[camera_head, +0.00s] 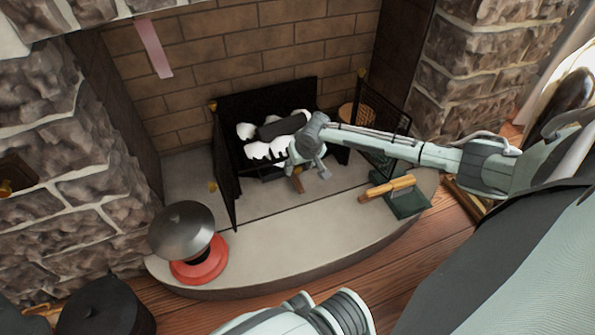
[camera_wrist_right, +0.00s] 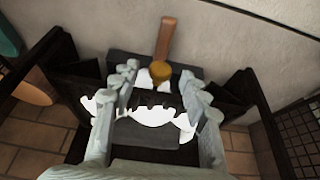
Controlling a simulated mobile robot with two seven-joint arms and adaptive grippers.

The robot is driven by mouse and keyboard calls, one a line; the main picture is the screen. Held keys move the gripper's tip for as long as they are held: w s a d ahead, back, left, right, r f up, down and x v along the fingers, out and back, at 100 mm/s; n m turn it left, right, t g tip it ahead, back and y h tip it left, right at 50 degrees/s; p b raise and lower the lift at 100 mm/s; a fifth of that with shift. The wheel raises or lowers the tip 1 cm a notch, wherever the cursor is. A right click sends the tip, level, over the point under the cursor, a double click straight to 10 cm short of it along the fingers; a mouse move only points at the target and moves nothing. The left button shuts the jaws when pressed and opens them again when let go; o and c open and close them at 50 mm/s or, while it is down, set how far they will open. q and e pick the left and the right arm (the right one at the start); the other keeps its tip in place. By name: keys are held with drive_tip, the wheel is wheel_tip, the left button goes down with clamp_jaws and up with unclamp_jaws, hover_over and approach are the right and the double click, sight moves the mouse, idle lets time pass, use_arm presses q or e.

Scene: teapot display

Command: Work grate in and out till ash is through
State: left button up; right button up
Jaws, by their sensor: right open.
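The dark grate (camera_wrist_right: 158,112) sits low inside the fireplace, between black screen panels. White ash lumps (camera_head: 262,150) lie on it, with a dark log (camera_head: 283,126) across them. A brown wooden handle (camera_head: 298,184) sticks out at the grate's front; it also shows in the right wrist view (camera_wrist_right: 165,38), with a round brass-coloured end (camera_wrist_right: 160,72). My right gripper (camera_head: 310,170) is open just above the handle. In the right wrist view its fingers (camera_wrist_right: 160,78) stand on either side of the brass end, apart from it. My left gripper is not in view.
Black side panels (camera_head: 228,185) and a mesh panel (camera_head: 384,125) flank the grate. A wooden-handled brush (camera_head: 387,188) lies on a green dustpan (camera_head: 408,205) at the right. The front middle hearth (camera_head: 285,240) is clear.

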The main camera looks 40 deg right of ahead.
drive_tip(key=shift+x, duration=0.8)
drive_tip(key=shift+w, duration=0.1)
clamp_jaws()
